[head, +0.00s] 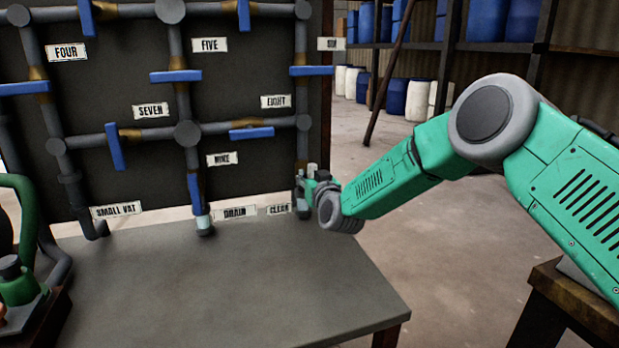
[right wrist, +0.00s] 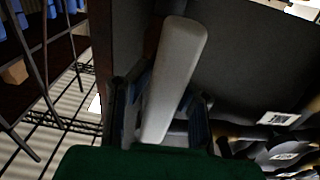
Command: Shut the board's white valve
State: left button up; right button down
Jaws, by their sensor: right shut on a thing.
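The pipe board (head: 245,90) stands upright behind the table, with grey pipes and several blue valve handles. The white valve (right wrist: 178,70) shows large in the right wrist view as a long pale handle between my fingers. In the head view my right gripper (head: 306,184) is at the board's lower right, by the CLEAN label (head: 279,209), and mostly hides this handle. My right gripper (right wrist: 158,112) is shut on the white handle, one dark finger on each side. The handle's pivot and exact turn are hidden. My left gripper is not in view.
The grey table (head: 235,285) is bare in front of the board. A green device with a hose (head: 20,285) stands at the far left. Shelves with blue barrels (head: 487,20) are at the back right. A wooden stand (head: 545,300) is at the lower right.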

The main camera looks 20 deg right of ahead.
jog(key=shift+f+m, duration=0.15)
jog(key=shift+m, duration=1.05)
jog(key=m, duration=0.2)
jog(key=shift+d+f+m+b, duration=0.1)
jog(key=shift+d+m+b, duration=0.1)
jog(key=shift+m+b, duration=0.2)
jog(key=m, duration=0.1)
jog(key=m+b, duration=0.1)
jog(key=m, duration=0.1)
jog(key=shift+d+f+m, duration=0.1)
jog(key=shift+f+m, duration=0.1)
jog(key=shift+m, duration=0.1)
jog(key=m, duration=0.1)
jog(key=m+b, duration=0.1)
jog(key=m, duration=0.1)
jog(key=m+b, duration=0.1)
jog(key=shift+d+f+m, duration=0.1)
jog(key=shift+f+m, duration=0.15)
jog(key=shift+m, duration=0.05)
jog(key=shift+f+m+b, duration=0.2)
jog(key=shift+m+b, duration=1.1)
jog(key=shift+m, duration=0.7)
jog(key=c, duration=1.5)
grip_release()
jog(key=shift+c, duration=0.2)
jog(key=shift+o, duration=0.4)
jog(key=shift+d+r, duration=0.1)
jog(key=shift+d, duration=0.05)
